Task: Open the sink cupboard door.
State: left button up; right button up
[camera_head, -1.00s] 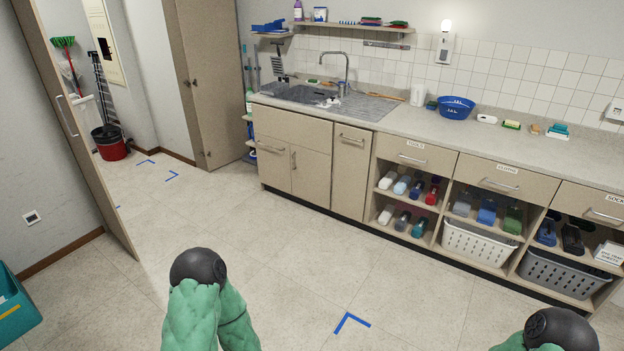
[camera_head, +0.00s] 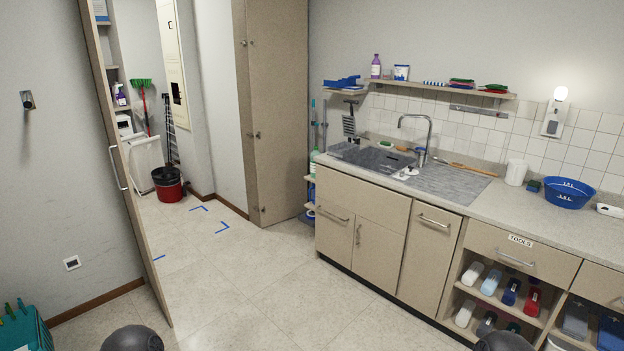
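The sink cupboard (camera_head: 377,258) stands under the sink (camera_head: 375,160), right of the middle. Its front has a plain panel on top and two beige doors below. The left door has a horizontal handle (camera_head: 333,215); the right door has a vertical handle (camera_head: 358,235). Both doors look shut. A narrow front (camera_head: 428,262) with its own bar handle is to the right, also shut. Neither gripper shows. Only rounded dark parts of my arms show at the bottom edge, well short of the cupboard.
Open floor (camera_head: 265,290) lies before the cupboard. An open door (camera_head: 135,190) stands at the left, with a red-and-black bucket (camera_head: 167,184) beyond it. A tall cabinet (camera_head: 277,110) stands left of the sink. A teal crate (camera_head: 28,330) is at the lower left. Drawers and shelves line the right.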

aim_at(377, 252)
jog(key=i+j+u, duration=0.2)
jog(key=i, duration=2.1)
jog(key=i+j+z, duration=0.15)
jog(key=i+z, duration=0.2)
jog(key=i, duration=0.25)
jog(key=i+j+z, duration=0.4)
jog(key=i, duration=0.2)
jog(key=i+j+z, duration=0.35)
jog(key=i, duration=0.2)
